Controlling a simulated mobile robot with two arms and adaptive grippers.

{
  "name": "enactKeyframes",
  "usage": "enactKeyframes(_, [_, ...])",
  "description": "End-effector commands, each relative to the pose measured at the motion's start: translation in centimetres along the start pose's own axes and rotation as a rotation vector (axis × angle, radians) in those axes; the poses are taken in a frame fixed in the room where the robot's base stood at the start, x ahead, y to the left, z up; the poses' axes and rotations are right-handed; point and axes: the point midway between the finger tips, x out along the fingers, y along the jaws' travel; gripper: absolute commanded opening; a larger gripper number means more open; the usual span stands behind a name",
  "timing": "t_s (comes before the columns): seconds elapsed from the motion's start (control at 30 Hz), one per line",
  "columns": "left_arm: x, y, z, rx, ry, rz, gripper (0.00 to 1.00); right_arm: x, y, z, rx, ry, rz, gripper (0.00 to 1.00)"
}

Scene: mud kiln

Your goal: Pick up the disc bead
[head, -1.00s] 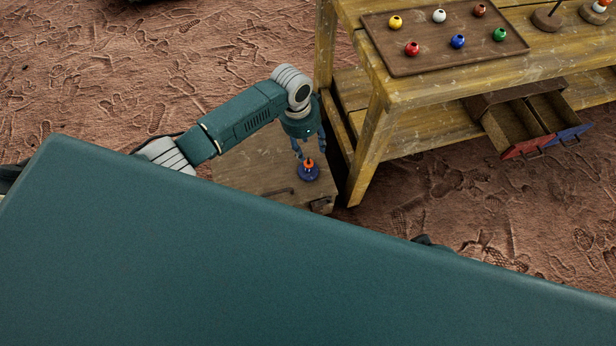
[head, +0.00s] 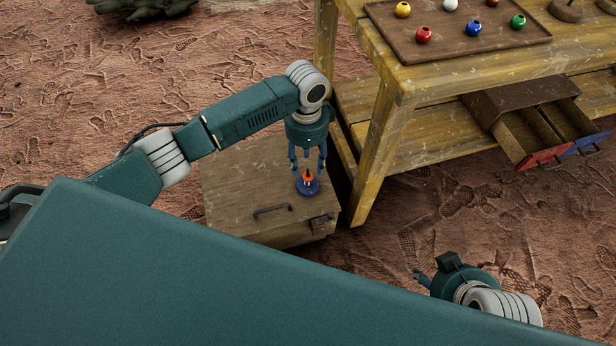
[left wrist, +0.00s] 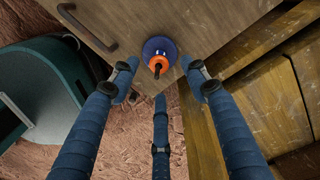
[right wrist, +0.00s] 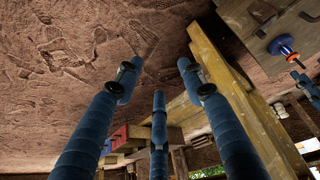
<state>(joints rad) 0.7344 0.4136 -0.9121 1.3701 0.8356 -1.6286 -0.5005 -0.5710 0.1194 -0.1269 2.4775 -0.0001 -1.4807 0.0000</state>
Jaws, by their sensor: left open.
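A blue disc-shaped piece (head: 308,188) lies on top of a wooden chest, with an orange ring (head: 308,177) and a dark peg at its centre. It also shows in the left wrist view (left wrist: 160,47) and the right wrist view (right wrist: 281,43). I cannot tell which part is the disc bead. My left gripper (head: 307,164) points down just above it. Its fingers are spread and empty in the left wrist view.
The wooden chest (head: 240,190) has a dark handle. A wooden workbench (head: 385,140) stands close on its right. A brown tray (head: 400,52) with coloured round beads is on the bench, and open drawers (head: 540,130) stick out below. Bare ground lies in front of the bench.

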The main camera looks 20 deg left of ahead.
Motion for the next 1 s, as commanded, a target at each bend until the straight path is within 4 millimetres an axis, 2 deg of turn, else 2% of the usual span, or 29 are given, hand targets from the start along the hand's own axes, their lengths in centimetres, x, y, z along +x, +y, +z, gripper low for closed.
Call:
enactKeyframes(0.23, [2.0, 0.2, -0.1, -0.001, -0.002, 0.001, 0.46, 0.6, -0.6, -5.2, -0.006, 0.199, -0.011, 0.4])
enactKeyframes(0.53, [4.2, 0.3, -0.2, -0.001, -0.001, 0.001, 0.46, -0.4, -1.3, -11.2, -0.011, 0.434, -0.023, 0.4])
enactKeyframes(0.7, [4.8, 0.3, -0.2, 0.0, -0.001, 0.0, 0.46, -1.0, -1.5, -12.8, -0.012, 0.498, -0.027, 0.4])
enactKeyframes(0.97, [4.8, 0.3, -0.2, 0.0, -0.001, 0.0, 0.46, -1.1, -1.5, -13.0, -0.012, 0.506, -0.027, 0.4])
enactKeyframes(1.0, [4.8, 0.3, -0.2, 0.0, -0.001, 0.0, 0.38, -1.1, -1.5, -13.0, -0.012, 0.506, -0.027, 0.4])
